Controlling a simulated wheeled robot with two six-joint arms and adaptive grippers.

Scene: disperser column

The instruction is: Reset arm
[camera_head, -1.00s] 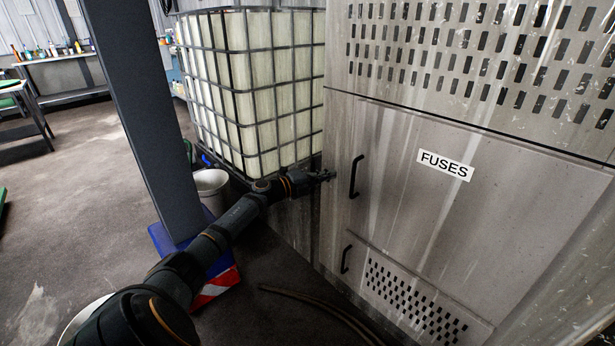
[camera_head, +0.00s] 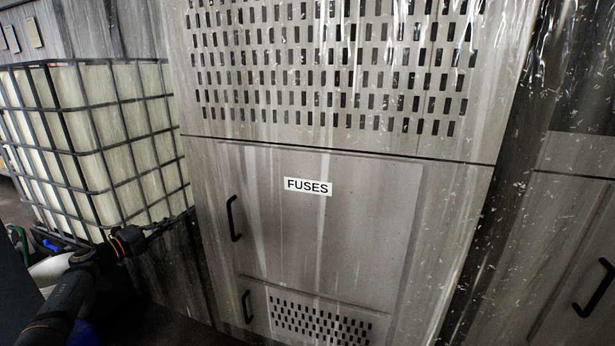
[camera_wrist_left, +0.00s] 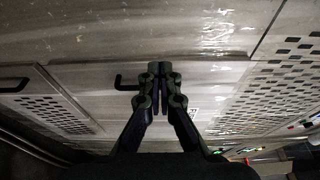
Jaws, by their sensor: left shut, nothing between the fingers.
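My left gripper (camera_head: 160,228) is at the lower left of the head view, at the end of my dark arm. It is left of the fuse cabinet's upper door handle (camera_head: 234,218) and appears apart from it. In the left wrist view its fingers (camera_wrist_left: 160,72) are together with nothing between them. Behind them are the cabinet front and a black handle (camera_wrist_left: 126,82). The closed cabinet door (camera_head: 350,220) carries a white FUSES label (camera_head: 308,186). My right gripper is in neither view.
A caged white liquid tank (camera_head: 100,150) stands left of the cabinet. A lower vented door (camera_head: 320,318) has its own black handle (camera_head: 247,306). Another panel with a black handle (camera_head: 594,290) is at the right. Perforated metal (camera_head: 330,70) covers the cabinet's upper part.

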